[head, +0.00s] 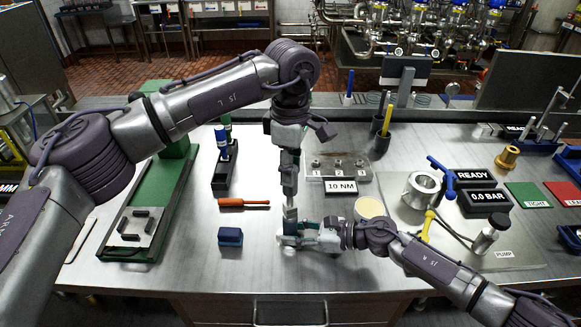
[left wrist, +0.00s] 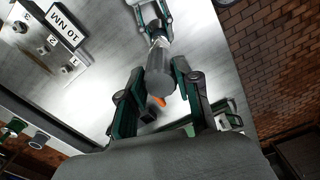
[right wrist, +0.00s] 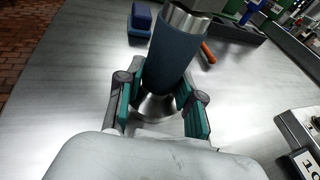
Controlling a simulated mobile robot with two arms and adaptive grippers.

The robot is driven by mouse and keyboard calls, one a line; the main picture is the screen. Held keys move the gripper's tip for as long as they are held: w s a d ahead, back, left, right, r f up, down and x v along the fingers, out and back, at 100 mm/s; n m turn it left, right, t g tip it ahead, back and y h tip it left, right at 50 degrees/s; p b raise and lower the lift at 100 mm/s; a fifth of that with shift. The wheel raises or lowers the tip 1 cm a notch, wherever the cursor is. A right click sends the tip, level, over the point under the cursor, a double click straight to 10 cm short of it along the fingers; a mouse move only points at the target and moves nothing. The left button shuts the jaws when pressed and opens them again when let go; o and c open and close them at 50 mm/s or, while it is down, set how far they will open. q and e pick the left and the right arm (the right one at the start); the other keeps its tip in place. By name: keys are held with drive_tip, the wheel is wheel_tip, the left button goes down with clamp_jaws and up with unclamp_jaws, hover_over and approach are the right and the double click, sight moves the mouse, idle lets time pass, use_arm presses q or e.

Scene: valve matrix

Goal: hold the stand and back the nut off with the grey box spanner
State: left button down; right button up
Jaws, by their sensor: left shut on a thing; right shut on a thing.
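My left gripper (head: 290,194) comes down from above, shut on the grey box spanner (left wrist: 160,68). The spanner stands roughly upright; its dark blue-grey sleeve also shows in the right wrist view (right wrist: 172,48), with a steel band near the top. My right gripper (head: 294,236) is low over the table, its fingers on both sides of the stand's steel body (right wrist: 155,106). It is shut on the stand, directly under the spanner. The nut is hidden; I cannot tell how far the spanner sits over it.
A blue block (head: 230,237) and an orange-handled tool (head: 244,203) lie left of the grippers. A numbered rack (head: 337,167) with a "10 NM" sign (head: 341,186) stands behind right. A round cream pad (head: 370,207) and pump plate are right. The front table edge is clear.

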use_arm(q)
drive_tip(key=n, duration=0.3)
drive_tip(key=shift+n, duration=0.3)
drive_tip(key=n, duration=0.3)
drive_tip(key=shift+n, duration=0.3)
drive_tip(key=n, duration=0.3)
idle(0.3)
